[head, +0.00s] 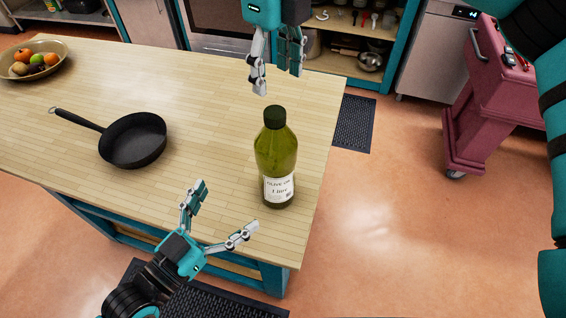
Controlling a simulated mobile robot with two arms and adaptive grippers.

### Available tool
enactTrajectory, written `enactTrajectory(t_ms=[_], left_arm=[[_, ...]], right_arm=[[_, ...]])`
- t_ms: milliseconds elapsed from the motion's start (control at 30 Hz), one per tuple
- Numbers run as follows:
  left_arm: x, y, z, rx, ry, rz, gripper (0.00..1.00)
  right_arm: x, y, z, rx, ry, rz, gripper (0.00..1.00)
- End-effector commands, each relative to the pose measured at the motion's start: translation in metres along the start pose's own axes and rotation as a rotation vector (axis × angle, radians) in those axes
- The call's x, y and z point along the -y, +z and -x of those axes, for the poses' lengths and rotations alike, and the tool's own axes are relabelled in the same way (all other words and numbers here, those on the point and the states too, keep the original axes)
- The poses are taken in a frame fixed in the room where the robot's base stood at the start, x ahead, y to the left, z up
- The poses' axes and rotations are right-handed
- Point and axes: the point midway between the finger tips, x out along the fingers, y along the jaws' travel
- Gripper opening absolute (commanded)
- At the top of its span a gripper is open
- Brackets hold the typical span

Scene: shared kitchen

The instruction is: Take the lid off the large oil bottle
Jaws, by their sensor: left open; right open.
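The large oil bottle (276,152) is green with a white olive oil label and stands upright near the right end of the wooden table. Its dark lid (275,117) sits on the neck. My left gripper (228,206) is open and empty, to the lower left of the bottle and apart from it, with its fingers spread towards it. My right gripper (278,84) is open and empty, with its fingers pointing down just above the lid in the picture. I see a gap between them and the lid.
A black frying pan (133,140) lies on the table (210,90) left of the bottle. A fruit bowl (50,66) stands at the far left. A red tool cart (485,95) is at the right. Open shelves (355,50) are behind. The tabletop between pan and bottle is clear.

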Motion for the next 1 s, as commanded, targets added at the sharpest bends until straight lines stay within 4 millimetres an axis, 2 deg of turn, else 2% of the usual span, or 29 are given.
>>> enactTrajectory(t_ms=[500,700,833,1000], left_arm=[[0.001,-0.002,-0.102,-0.005,-0.001,0.001,1.0],[0.0,-0.002,-0.137,-0.004,0.0,0.001,1.0],[0.0,0.0,-0.152,0.0,-0.001,0.0,1.0],[0.0,0.0,-0.161,0.0,0.0,0.0,1.0]], right_arm=[[0.0,0.0,0.0,0.0,0.0,0.0,0.55],[0.0,0.0,0.0,0.0,0.0,0.0,0.55],[0.0,0.0,0.0,0.0,0.0,0.0,0.55],[0.0,0.0,0.0,0.0,0.0,-0.001,0.55]])
